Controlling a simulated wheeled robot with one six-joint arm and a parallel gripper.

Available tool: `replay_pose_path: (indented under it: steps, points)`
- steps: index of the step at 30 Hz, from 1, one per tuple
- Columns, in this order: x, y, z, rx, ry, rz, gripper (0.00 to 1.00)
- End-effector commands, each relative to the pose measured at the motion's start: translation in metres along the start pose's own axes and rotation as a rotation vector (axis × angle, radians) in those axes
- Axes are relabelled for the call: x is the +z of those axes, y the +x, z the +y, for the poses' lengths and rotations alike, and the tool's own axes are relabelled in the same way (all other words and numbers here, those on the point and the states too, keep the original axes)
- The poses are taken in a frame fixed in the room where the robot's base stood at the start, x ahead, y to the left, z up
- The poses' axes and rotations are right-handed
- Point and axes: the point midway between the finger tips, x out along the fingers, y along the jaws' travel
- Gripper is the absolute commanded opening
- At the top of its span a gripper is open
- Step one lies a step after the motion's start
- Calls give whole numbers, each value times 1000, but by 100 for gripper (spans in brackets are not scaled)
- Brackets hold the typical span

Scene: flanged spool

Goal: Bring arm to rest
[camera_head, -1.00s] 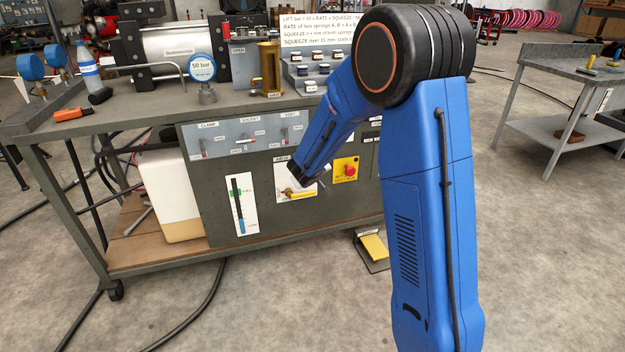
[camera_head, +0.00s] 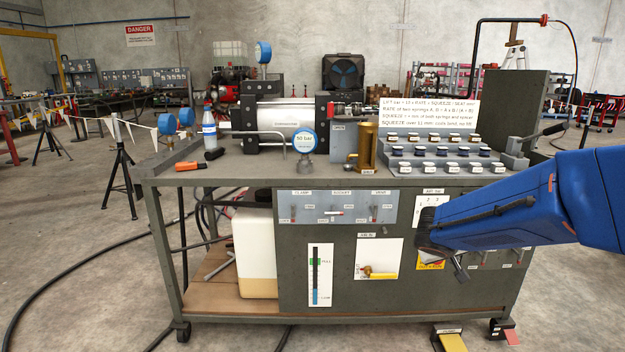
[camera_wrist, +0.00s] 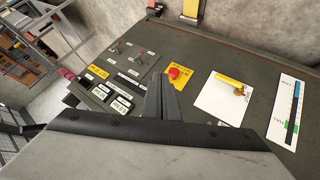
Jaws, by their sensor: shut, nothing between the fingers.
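My arm reaches in from the right edge in the head view, in front of the right half of the grey workbench (camera_head: 300,275). My gripper (camera_head: 460,268) is at its left end, pointing down and a little right, before the bench's front panel. In the wrist view my gripper (camera_wrist: 162,85) shows as two dark fingers close together with nothing between them. It points toward the panel near the red stop button (camera_wrist: 174,72) on its yellow plate. I cannot tell its exact distance from the panel; no contact is visible.
A yellow-handled valve (camera_head: 375,274) sits on a white plate left of my gripper. Several spools or springs stand in a stepped rack (camera_head: 440,170) on the bench top. A brass cylinder (camera_head: 367,147) and gauge (camera_head: 305,143) stand left of it. A yellow pedal (camera_head: 452,342) lies on the floor.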

Motion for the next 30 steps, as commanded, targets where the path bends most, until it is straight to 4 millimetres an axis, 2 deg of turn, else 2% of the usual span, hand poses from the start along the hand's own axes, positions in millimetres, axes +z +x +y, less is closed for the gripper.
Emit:
replay_pose_path:
  steps: [1,6,13,20,24,30]
  points:
    - [10,-13,10,-2,15,-15,0]
    - [50,-50,31,-27,43,-85,0]
    - [108,-99,42,-110,68,-171,0]
    - [163,-147,36,-242,79,-229,0]
    - [194,-177,24,-343,77,-247,0]
    - [226,-212,6,-480,63,-242,0]
